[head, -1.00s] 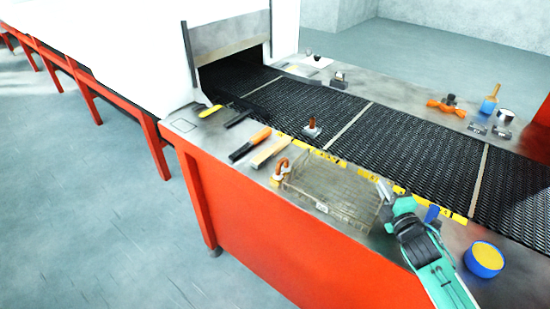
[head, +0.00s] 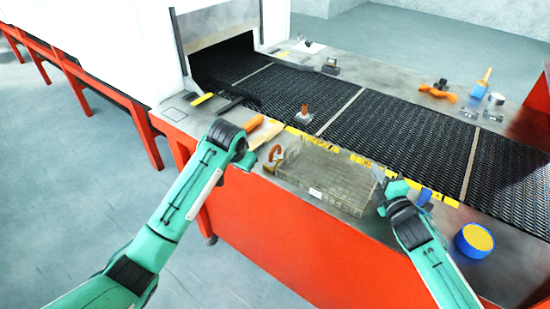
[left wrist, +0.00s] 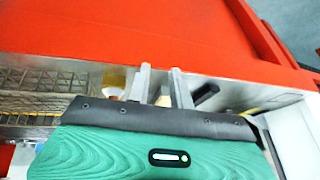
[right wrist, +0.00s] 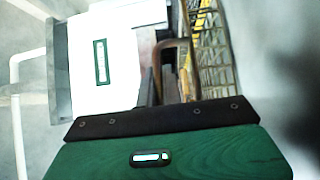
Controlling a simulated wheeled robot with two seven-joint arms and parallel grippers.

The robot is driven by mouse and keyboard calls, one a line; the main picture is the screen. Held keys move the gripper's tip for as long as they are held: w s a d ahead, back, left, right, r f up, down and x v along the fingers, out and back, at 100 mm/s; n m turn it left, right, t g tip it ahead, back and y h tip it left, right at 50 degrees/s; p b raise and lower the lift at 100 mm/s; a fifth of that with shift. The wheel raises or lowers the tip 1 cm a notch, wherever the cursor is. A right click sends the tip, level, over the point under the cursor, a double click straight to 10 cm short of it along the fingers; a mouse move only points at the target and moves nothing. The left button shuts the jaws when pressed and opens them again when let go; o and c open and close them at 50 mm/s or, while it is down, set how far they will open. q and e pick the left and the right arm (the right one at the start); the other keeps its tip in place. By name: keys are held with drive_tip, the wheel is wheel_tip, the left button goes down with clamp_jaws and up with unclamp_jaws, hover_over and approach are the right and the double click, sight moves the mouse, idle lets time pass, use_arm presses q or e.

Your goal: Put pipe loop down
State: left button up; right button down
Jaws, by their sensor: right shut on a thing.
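The pipe loop (right wrist: 173,43), a brown U-shaped tube, stands out from between the fingers of my right gripper (right wrist: 168,88) in the right wrist view. That gripper is shut on it. In the head view my right gripper (head: 383,188) is at the right end of the wire basket (head: 330,175); I cannot make out the loop there, nor tell whether it touches anything. My left gripper (left wrist: 160,84) is open and empty in the left wrist view, its fingers apart above the steel ledge. In the head view its tips are largely hidden by its own arm.
An orange arched piece (head: 273,157) stands left of the basket, close to my left gripper. A blue tub (head: 474,240) stands at the right. The black mesh belt (head: 385,128) runs behind.

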sight(274, 147)
use_arm(q)
drive_tip(key=w+d+r+m+h, duration=0.1)
drive_tip(key=d+r+m, duration=0.1)
drive_tip(key=d+r, duration=0.3)
drive_tip(key=d+r+m+h, duration=0.1)
drive_tip(key=d+r, duration=0.1)
drive_tip(key=r, duration=0.5)
drive_tip(key=shift+t, duration=0.3)
drive_tip(key=x, duration=0.6)
drive_tip(key=shift+d, duration=0.3)
drive_tip(key=shift+s+x, duration=0.2)
drive_tip(key=shift+x, duration=2.5)
drive_tip(key=shift+a+f, duration=0.1)
drive_tip(key=shift+f, duration=0.05)
clamp_jaws()
